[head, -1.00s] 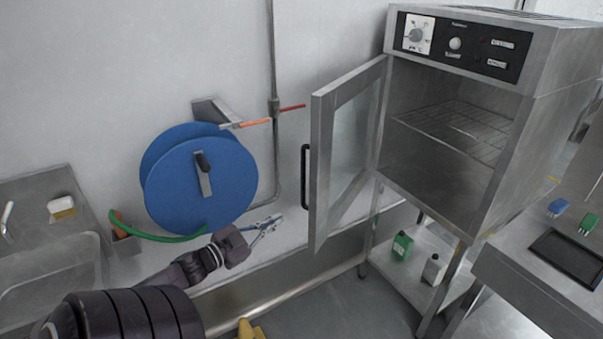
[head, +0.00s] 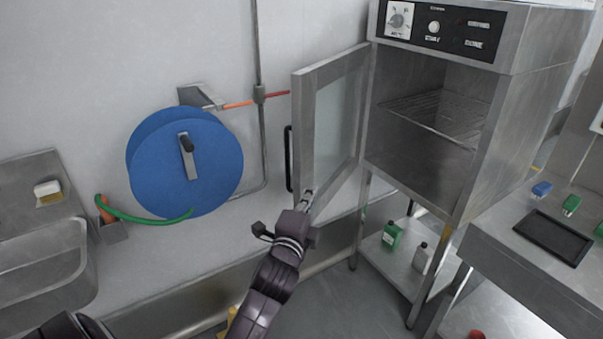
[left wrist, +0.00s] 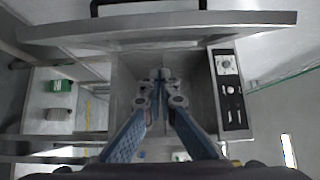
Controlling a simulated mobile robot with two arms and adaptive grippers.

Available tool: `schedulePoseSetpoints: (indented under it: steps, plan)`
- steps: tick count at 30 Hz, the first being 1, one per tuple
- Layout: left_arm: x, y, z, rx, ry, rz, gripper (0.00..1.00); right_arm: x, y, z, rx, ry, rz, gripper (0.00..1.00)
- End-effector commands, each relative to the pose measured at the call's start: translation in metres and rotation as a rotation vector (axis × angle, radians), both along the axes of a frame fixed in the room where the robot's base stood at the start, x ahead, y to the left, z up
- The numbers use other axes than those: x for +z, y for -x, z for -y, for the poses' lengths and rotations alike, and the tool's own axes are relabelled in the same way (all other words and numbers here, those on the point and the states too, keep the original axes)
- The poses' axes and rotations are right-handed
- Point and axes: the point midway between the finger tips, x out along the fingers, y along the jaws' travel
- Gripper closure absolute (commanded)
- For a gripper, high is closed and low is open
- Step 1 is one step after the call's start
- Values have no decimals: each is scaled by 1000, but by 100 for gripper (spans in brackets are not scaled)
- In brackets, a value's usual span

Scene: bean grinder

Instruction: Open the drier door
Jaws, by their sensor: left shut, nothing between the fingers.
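The drier (head: 440,140) is a steel cabinet with a wire rack inside. Its door (head: 303,130), with a glass pane, stands wide open to the left. The black handle (head: 289,158) is on the door's outer face. My left gripper (head: 308,192) shows at the door's lower free corner, overlapping it in the head view. In the left wrist view the gripper (left wrist: 160,78) is shut with its blue fingers together and empty. There the door (left wrist: 160,27) crosses the top, with the open drier chamber (left wrist: 190,75) ahead. Contact with the door cannot be told. My right gripper is not in view.
Green and white bottles (head: 392,235) stand on the shelf below the drier. A steel table with a black tray (head: 553,237) stands at right.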

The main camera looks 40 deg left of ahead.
Motion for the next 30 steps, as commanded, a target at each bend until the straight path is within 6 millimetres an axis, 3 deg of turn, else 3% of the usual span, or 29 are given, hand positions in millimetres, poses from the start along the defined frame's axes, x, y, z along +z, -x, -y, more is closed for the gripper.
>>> schedulePoseSetpoints:
  steps: [15,21,30]
  plan:
    - [2,-82,-30,1,3,0,100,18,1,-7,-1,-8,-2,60]
    - [2,-78,-59,0,-2,-2,100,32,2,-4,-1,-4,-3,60]
    - [0,-77,-69,-1,1,0,100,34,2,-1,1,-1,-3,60]
